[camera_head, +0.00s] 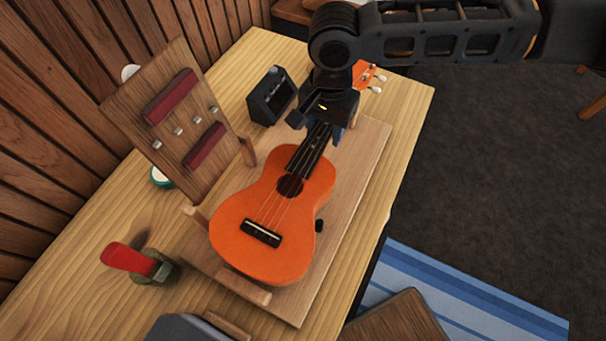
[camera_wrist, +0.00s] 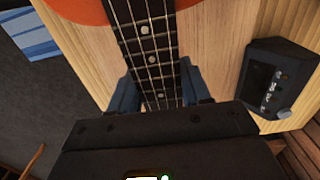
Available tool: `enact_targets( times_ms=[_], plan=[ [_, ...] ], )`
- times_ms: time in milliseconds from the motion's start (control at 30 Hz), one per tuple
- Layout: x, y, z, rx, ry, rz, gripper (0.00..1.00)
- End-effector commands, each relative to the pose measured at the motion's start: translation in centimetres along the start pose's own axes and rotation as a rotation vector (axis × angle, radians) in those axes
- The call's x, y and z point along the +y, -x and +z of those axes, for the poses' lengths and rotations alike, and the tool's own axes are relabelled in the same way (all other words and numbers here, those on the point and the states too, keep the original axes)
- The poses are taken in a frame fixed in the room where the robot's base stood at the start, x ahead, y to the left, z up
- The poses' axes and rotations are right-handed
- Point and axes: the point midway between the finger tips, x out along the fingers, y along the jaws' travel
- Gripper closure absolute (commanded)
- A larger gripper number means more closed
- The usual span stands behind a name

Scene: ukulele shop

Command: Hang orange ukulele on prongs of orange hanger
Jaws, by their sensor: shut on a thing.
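The orange ukulele (camera_head: 272,222) lies face up, its body over a pale wooden board on the table. Its neck runs up and right to an orange headstock (camera_head: 362,76), partly hidden behind my arm. My gripper (camera_head: 325,130) is shut on the neck, below the headstock. In the wrist view, the blue fingers of my gripper (camera_wrist: 160,94) sit on either side of the dark fretboard (camera_wrist: 148,45). I cannot tell if the ukulele touches the board or is slightly raised. I see no orange hanger in either view.
The pale board (camera_head: 352,190) has raised wooden blocks. A small black device (camera_head: 270,97) stands beside the neck. A wood-slat wall (camera_head: 50,130) borders the table; open floor lies right.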

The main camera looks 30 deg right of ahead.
Motion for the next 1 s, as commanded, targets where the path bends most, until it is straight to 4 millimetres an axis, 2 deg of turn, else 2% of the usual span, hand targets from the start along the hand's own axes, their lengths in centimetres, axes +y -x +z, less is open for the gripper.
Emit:
enact_targets(
  times_ms=[1000],
  plan=[
    [0.0,4.5,0.0,0.000,0.000,-0.001,1.00]
  ],
)
